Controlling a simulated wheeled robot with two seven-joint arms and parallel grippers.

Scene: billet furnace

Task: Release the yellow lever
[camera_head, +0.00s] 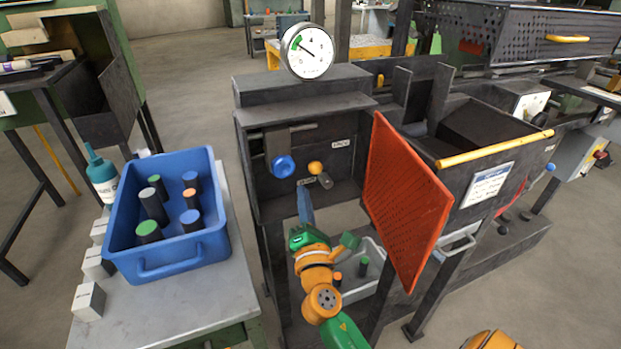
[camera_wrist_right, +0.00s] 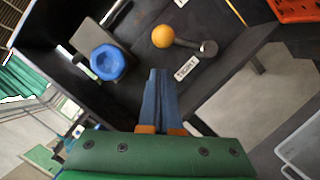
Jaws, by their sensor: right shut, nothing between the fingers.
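The yellow lever has a round yellow knob (camera_head: 315,168) with a short grey handle beside it, inside the dark open cabinet (camera_head: 247,185). In the right wrist view the yellow knob (camera_wrist_right: 162,36) is ahead of the fingertips, and the grey handle (camera_wrist_right: 208,48) points right. My right gripper (camera_head: 304,190) has long blue fingers, pressed together and empty. They point up into the cabinet, below and left of the lever in the head view. In the wrist view the fingertips (camera_wrist_right: 160,73) show apart from the knob. My left gripper is out of view.
A blue knob (camera_head: 283,166) sits left of the lever. An orange perforated panel (camera_head: 405,205) stands open at the right. A pressure gauge (camera_head: 308,50) tops the cabinet. A blue crate (camera_head: 170,262) of cylinders rests on the left table. A grey bin (camera_head: 375,290) is below.

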